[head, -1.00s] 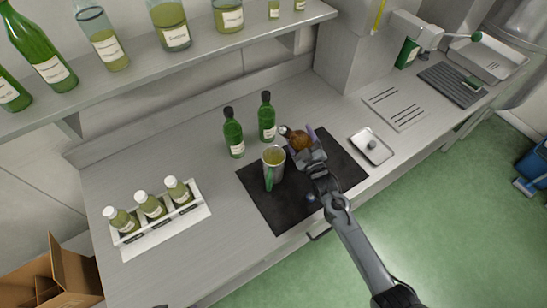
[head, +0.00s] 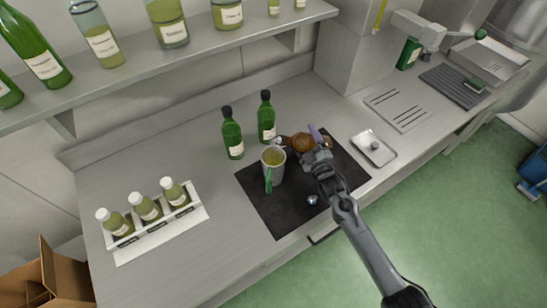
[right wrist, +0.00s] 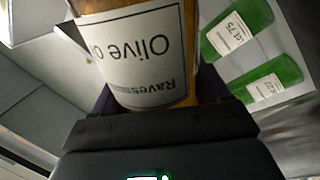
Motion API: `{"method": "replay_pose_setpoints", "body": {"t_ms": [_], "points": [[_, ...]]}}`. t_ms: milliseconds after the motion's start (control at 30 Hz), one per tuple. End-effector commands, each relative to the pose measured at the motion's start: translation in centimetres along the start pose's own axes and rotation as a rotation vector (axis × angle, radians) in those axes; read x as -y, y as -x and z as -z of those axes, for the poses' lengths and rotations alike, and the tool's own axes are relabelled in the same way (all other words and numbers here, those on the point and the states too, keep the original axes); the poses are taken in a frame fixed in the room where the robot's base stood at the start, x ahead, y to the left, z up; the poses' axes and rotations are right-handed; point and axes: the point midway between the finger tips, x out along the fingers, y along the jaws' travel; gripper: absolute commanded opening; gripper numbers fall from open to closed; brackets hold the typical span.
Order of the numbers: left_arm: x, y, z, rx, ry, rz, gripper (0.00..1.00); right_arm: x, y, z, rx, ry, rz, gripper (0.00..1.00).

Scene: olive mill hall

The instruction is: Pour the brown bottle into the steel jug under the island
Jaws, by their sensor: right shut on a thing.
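The brown bottle (head: 301,142) is in my right gripper (head: 313,155), which is shut on it. It lies nearly on its side, neck to the left, close to the rim of the steel jug (head: 279,170). I cannot tell whether liquid is flowing. The jug stands upright on the black mat (head: 345,178), with a green handle towards the front and yellowish liquid showing inside. In the right wrist view the bottle's white label (right wrist: 150,55) fills the space before the gripper and reads upside down. My left gripper is not in view.
Two green bottles (head: 232,138) (head: 266,120) stand just behind the jug. A white rack (head: 160,228) with three small bottles is at left, and a small steel tray (head: 373,148) at right. A shelf of bottles (head: 200,60) hangs behind. The counter between rack and mat is clear.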

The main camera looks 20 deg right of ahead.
Motion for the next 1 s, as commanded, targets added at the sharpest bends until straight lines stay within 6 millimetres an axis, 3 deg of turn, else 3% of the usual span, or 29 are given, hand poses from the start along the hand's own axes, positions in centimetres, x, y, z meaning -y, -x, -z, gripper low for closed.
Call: {"method": "replay_pose_setpoints", "body": {"t_ms": [1000], "points": [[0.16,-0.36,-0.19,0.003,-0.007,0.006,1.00,-0.66,-0.20,-0.03,-0.016,0.061,-0.006,0.08]]}}
